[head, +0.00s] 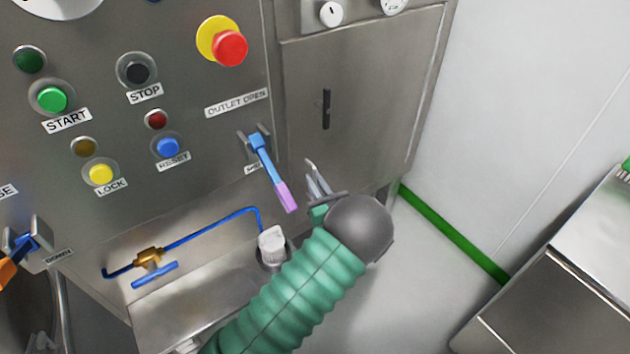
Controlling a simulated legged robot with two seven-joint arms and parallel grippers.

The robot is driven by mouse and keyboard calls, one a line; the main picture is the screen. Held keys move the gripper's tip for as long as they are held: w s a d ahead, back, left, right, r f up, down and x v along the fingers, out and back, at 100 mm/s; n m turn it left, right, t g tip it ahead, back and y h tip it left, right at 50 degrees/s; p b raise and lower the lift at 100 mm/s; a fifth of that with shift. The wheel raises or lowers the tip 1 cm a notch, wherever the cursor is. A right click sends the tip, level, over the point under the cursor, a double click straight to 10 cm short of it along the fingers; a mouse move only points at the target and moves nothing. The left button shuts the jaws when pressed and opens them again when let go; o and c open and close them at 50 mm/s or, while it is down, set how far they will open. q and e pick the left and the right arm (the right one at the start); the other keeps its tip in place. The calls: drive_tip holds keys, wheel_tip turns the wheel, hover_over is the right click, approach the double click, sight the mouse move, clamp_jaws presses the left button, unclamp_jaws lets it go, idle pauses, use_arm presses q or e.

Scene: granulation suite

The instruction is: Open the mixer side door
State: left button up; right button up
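The mixer side door (365,90) is a grey steel panel on the right part of the cabinet, and it looks closed. A small black upright handle (326,108) sits on its left half. My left gripper (313,172) is in front of the lower left part of the door, below the handle and apart from it in the picture. Its thin metal fingers point up and appear empty; they overlap, so their opening is unclear. My green ribbed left arm comes up from the bottom. My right gripper is not in view.
A blue lever with a pink grip (286,196) hangs just left of my gripper. Blue piping with a brass valve (148,256) is lower left. Buttons and a red emergency stop (230,47) fill the panel. A steel cabinet (560,290) stands right; floor between is clear.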

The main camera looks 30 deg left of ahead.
use_arm(q)
clamp_jaws()
drive_tip(key=shift+d, duration=0.1)
idle(1.0)
